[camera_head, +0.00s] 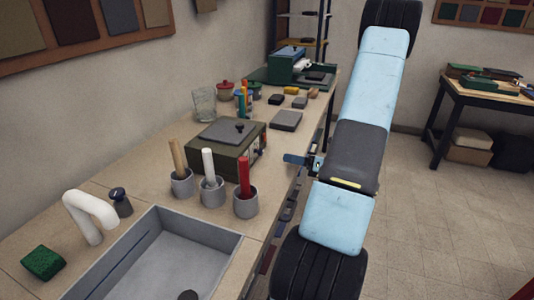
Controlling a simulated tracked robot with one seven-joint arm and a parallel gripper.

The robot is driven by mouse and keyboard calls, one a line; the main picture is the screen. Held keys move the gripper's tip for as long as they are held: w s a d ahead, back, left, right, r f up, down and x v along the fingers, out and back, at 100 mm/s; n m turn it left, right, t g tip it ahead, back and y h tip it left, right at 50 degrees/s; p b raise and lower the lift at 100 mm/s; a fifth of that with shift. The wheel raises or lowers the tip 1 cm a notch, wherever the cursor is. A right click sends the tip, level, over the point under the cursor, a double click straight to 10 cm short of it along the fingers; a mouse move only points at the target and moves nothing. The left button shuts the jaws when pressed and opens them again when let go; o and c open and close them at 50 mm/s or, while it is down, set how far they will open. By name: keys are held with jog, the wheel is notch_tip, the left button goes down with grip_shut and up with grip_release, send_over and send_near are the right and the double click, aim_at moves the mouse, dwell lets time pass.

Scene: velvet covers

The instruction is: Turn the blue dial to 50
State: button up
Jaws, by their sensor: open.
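An olive box (227,148) with a grey lid and black knob stands on the workbench (150,149). Its front face, seen at a steep slant, carries small pale and reddish controls (257,146). I cannot make out which is the blue dial, or its setting or numbers. What looks like my gripper (292,159) is a small blue part showing left of my light blue arm, right of the box's front in the picture. It appears open, with nothing seen in it. Much of it is hidden behind my arm, and I cannot tell how far it is from the box.
Grey cups hold a tan stick (178,158), a white stick (208,166) and a red stick (244,176) close to the box. A sink (204,233) and white tap (92,213) are nearer. Grey blocks (286,120) and a green machine (287,66) stand farther back. Floor is open at right.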

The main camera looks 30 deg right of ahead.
aim_at(262, 152)
jog(key=x, duration=0.9)
jog(key=shift+w+a, duration=0.2)
jog(key=shift+w, duration=0.1)
jog(key=shift+d, duration=0.1)
jog(key=c, duration=1.1)
jog(key=shift+o, duration=0.2)
jog(key=n, duration=0.5)
jog(key=shift+n, duration=0.4)
jog(key=n, duration=0.5)
jog(key=shift+n, duration=0.4)
